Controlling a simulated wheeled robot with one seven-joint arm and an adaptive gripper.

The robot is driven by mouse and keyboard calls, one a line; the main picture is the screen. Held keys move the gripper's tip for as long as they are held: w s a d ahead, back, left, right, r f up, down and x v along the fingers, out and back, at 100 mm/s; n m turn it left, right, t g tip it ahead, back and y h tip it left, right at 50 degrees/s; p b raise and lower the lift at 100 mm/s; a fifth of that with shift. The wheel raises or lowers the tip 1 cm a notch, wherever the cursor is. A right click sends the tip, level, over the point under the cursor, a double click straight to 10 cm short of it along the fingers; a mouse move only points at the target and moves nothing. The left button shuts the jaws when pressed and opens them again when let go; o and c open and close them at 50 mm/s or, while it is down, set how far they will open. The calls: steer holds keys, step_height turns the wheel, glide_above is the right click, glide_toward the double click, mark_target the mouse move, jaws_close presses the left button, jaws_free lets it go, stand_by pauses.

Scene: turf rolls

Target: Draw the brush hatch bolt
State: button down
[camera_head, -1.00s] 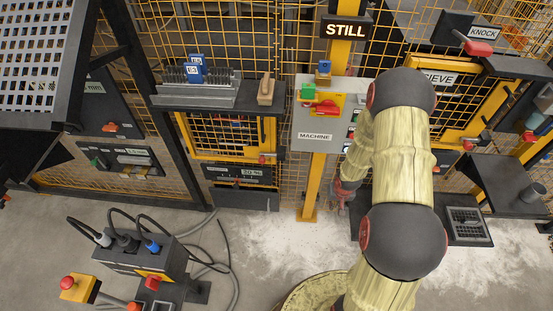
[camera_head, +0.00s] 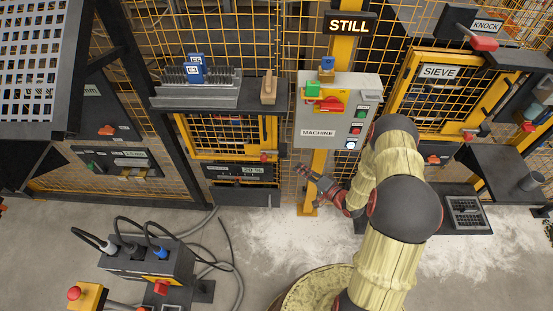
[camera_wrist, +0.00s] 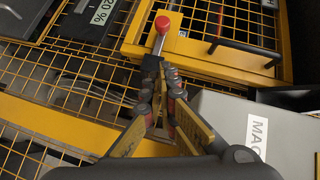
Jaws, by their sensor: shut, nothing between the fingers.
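The brush hatch (camera_head: 183,134) is a yellow-framed mesh door below the brush shelf, and it looks closed. Its bolt (camera_head: 263,156) shows as a small red knob at the lower right of the frame.
The grey machine box (camera_head: 313,119), with a red switch and buttons, hangs on a yellow post right of the hatch. A shelf (camera_head: 190,101) with brushes juts out above the hatch. A percent display panel (camera_head: 240,171) sits below it. The sieve hatch (camera_head: 408,82) is at right.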

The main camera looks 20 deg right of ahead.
steer(key=shift+r, duration=0.1)
stand_by(0.3)
steer(key=b, duration=0.2)
glide_toward(268, 153)
steer(key=w+d, duration=0.2)
steer(key=w, duration=0.1)
steer(key=a, duration=0.2)
steer(key=shift+w+a+f, duration=0.3)
steer(key=shift+a+f, duration=0.05)
steer(key=shift+f, duration=0.05)
steer(key=shift+w+a+f, duration=0.15)
steer(key=shift+w+a, duration=0.05)
steer(key=shift+a, duration=0.4)
steer(key=shift+a, duration=0.1)
